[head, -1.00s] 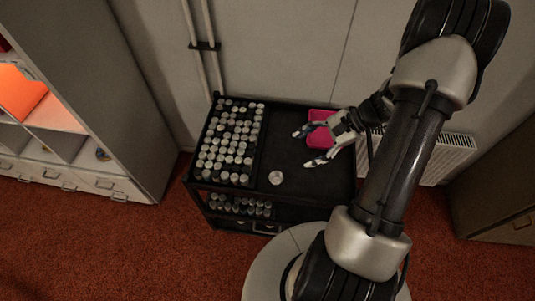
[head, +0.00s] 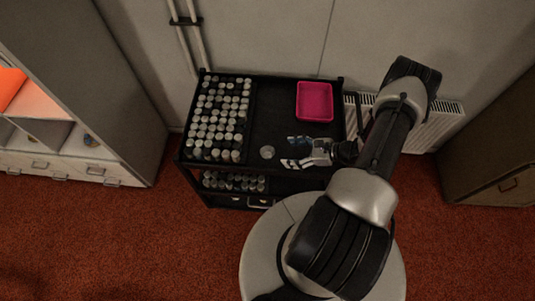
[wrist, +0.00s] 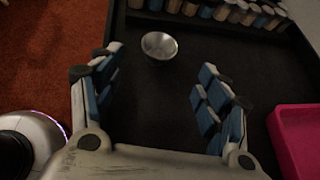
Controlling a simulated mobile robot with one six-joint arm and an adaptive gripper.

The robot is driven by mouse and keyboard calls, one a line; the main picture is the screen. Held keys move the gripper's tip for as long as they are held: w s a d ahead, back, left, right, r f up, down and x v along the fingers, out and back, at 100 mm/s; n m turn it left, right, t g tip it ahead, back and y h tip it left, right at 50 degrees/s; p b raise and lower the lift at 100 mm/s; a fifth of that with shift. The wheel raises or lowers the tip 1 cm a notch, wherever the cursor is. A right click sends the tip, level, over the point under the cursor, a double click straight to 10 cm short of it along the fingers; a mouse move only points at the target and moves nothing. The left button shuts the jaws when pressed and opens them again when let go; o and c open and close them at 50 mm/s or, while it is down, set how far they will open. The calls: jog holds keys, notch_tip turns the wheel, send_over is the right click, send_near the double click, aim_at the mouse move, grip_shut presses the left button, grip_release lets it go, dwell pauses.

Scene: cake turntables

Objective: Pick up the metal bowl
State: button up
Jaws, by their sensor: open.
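The metal bowl (head: 267,152) is small, round and silvery. It stands on the black cart top (head: 272,110), just right of the rows of small containers. My gripper (head: 287,152) is low over the cart, right of the bowl, with its fingers pointing left toward it. In the wrist view the bowl (wrist: 159,45) lies ahead of the open, empty fingers (wrist: 155,75), between their lines and closer to the left one. The bowl appears apart from both fingers.
A pink tray (head: 315,102) sits on the cart behind my gripper; it also shows at the right of the wrist view (wrist: 297,135). Many small lidded containers (head: 218,120) fill the cart's left side. A radiator (head: 430,122) stands behind, to the right.

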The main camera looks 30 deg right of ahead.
aim_at(262, 152)
jog(key=x, duration=0.3)
jog(key=shift+w+a+f, duration=0.1)
jog(key=shift+a, duration=0.05)
jog(key=shift+r+b+x, duration=0.15)
jog(key=shift+b+x, duration=0.15)
jog(key=shift+x, duration=1.05)
jog(key=shift+r+b+x, duration=0.2)
jog(key=shift+b+x, duration=0.1)
jog(key=shift+x, duration=1.05)
jog(key=shift+w+a, duration=0.1)
jog(key=shift+a, duration=0.05)
jog(key=c, duration=1.2)
